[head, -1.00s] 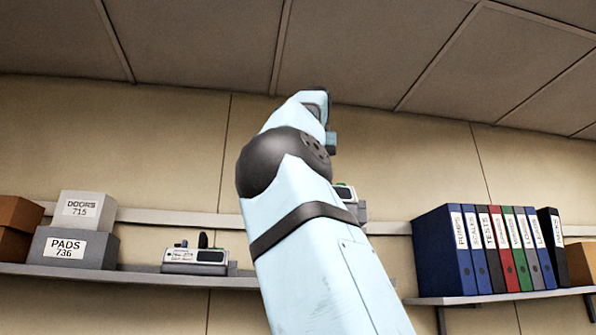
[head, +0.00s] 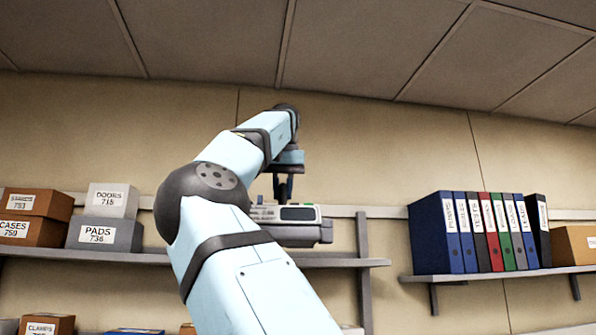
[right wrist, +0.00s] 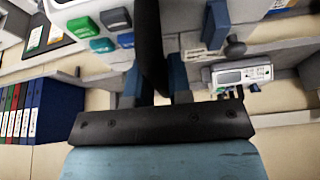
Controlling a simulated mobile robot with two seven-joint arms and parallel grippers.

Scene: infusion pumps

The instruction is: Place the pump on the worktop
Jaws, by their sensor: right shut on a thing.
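A pale grey pump (head: 305,214) with a dark display hangs from my right gripper (head: 284,192) in the head view, in front of the wall and shelf. The gripper is shut on it from above. In the right wrist view a white housing with green and blue keys, the held pump (right wrist: 88,22), fills the upper left, and a dark bar, seemingly its handle, runs between the fingers (right wrist: 158,82). A second pump (right wrist: 242,74) shows beyond the fingers. My left gripper is not in view. I cannot make out the worktop.
The left wall shelf (head: 340,262) carries labelled boxes, including a grey PADS box (head: 105,234). The right shelf (head: 500,273) holds several binders (head: 480,230) and a box (head: 573,244). Bare wall shows between the shelves. More boxes (head: 46,324) stand lower left.

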